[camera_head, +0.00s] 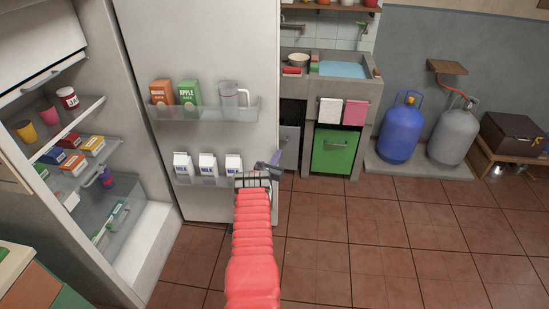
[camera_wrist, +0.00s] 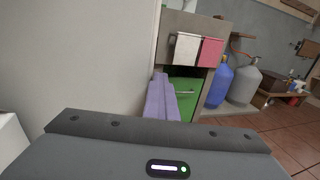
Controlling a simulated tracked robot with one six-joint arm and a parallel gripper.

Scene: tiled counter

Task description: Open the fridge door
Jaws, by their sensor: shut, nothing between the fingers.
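The fridge (camera_head: 150,240) stands at the left of the head view with its interior showing. Its white door (camera_head: 205,55) is swung wide open, with its inner side and shelves facing me. My gripper (camera_head: 276,160) is beside the door's free right edge, low down by the milk shelf. In the wrist view the purple fingers (camera_wrist: 161,98) are shut together and empty, to the right of the pale door panel (camera_wrist: 80,55). I cannot tell whether the gripper touches the door. The door's outer side and handle are hidden.
Door shelves hold juice cartons (camera_head: 188,94), a jug (camera_head: 229,94) and milk cartons (camera_head: 207,164). Fridge shelves hold cups and boxes. A sink counter (camera_head: 340,98) with a green cabinet (camera_head: 331,151) stands behind. Gas bottles (camera_head: 400,128) stand right. The tiled floor (camera_head: 400,240) is clear.

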